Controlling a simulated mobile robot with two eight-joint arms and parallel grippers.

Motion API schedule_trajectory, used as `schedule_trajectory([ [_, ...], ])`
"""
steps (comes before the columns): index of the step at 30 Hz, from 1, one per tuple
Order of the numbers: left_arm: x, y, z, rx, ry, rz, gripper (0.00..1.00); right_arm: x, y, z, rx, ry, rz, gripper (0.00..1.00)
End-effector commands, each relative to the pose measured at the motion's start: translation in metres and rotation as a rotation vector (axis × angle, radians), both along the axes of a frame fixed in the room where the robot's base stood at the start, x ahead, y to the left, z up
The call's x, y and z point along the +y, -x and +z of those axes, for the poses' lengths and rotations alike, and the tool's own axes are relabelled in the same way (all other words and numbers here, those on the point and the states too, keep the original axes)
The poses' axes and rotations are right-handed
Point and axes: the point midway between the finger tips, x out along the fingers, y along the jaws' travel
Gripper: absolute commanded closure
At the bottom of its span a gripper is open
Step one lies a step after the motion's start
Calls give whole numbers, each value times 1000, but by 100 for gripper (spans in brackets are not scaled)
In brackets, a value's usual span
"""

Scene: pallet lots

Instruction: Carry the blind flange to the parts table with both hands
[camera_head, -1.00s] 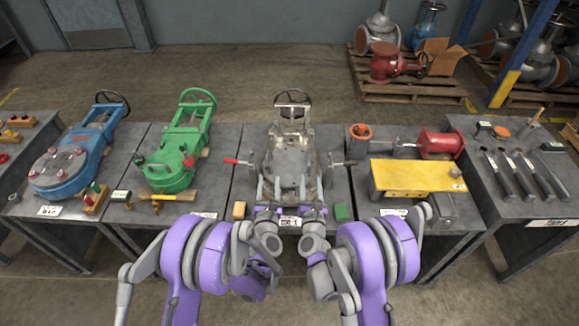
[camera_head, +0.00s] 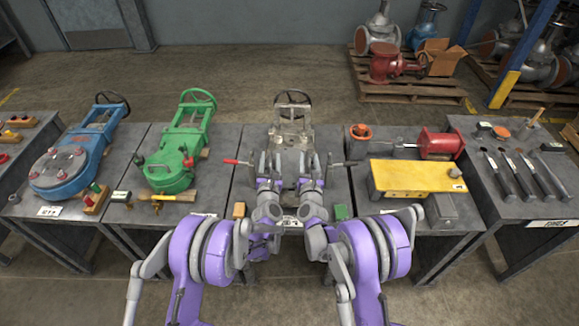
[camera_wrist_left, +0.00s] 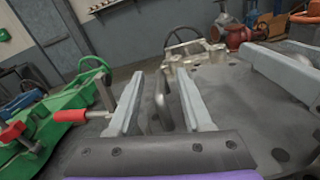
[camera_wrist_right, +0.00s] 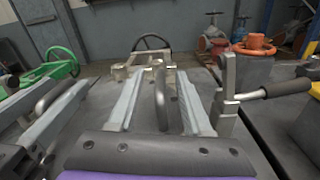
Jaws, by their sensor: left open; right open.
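The blind flange appears to be the flat grey plate (camera_wrist_left: 225,100) on the grey valve (camera_head: 292,128) at the centre table; my grippers partly hide it in the head view. My left gripper (camera_head: 271,158) is open over its left side, with a metal loop handle (camera_wrist_left: 161,102) showing between the fingers. My right gripper (camera_head: 311,158) is open over its right side, with another loop handle (camera_wrist_right: 160,98) between the fingers. Neither gripper is closed on a handle. I cannot tell which table is the parts table; the right-hand one (camera_head: 515,208) has a sign too small to read.
A red-handled lever (camera_head: 236,162) stands left of the plate and a black-handled lever (camera_wrist_right: 272,91) right of it. A green valve (camera_head: 178,155) and blue valve (camera_head: 68,165) lie left. A yellow block (camera_head: 415,178) and red part (camera_head: 440,143) lie right. Tools crowd the right table.

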Motion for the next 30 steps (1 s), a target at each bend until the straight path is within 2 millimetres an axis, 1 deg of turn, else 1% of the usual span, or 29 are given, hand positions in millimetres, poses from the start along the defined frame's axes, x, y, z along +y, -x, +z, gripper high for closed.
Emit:
schedule_trajectory([
  [2, 0, 0, 0, 0, 0, 0, 50, 0, 0, 0, 0, 0, 0, 50],
  [5, 0, 0, 0, 0, 0, 0, 66, 0, 0, 0, 0, 0, 0, 67],
  [9, 0, 0, 0, 0, 0, 0, 92, 0, 0, 0, 0, 1, 0, 92],
  [10, 0, 0, 0, 0, 0, 0, 97, 0, 0, 0, 0, 1, 0, 97],
  [11, 0, 0, 0, 0, 0, 0, 100, 0, 0, 0, 0, 1, 0, 100],
  [30, 0, 1, 0, 0, -1, 0, 100, 1, 0, 0, 1, 0, 1, 100],
])
